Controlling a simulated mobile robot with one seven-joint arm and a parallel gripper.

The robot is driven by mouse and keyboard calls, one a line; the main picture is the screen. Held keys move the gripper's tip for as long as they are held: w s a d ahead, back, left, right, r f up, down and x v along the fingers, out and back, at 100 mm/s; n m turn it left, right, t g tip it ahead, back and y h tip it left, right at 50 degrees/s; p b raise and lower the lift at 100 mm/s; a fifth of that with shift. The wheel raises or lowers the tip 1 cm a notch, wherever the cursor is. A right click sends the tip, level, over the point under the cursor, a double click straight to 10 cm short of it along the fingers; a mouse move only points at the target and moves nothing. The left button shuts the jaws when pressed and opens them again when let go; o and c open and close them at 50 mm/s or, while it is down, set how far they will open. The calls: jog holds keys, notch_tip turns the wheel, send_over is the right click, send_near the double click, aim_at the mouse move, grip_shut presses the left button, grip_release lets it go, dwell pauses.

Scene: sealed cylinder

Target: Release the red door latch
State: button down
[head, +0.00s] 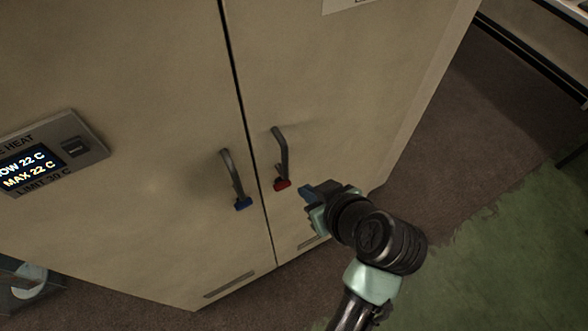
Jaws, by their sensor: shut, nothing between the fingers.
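The red door latch (282,185) is a small red piece at the lower end of the dark handle (281,150) on the right cabinet door (330,70). My gripper (306,193) is shut and empty. In the picture its tip is just right of and slightly below the red latch, with a small gap between them. I cannot tell the depth of that gap. My wrist and arm come in from the lower right. Part of the gripper is hidden by my own wrist.
A blue latch (243,203) sits below the handle of the left door (140,120). A heat display panel (45,158) is at the far left, reading 22 C. Brown floor and a green floor area (510,250) are open at the right. A bench (545,40) stands at the top right.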

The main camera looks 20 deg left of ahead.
aim_at(282, 185)
jog(key=x, duration=1)
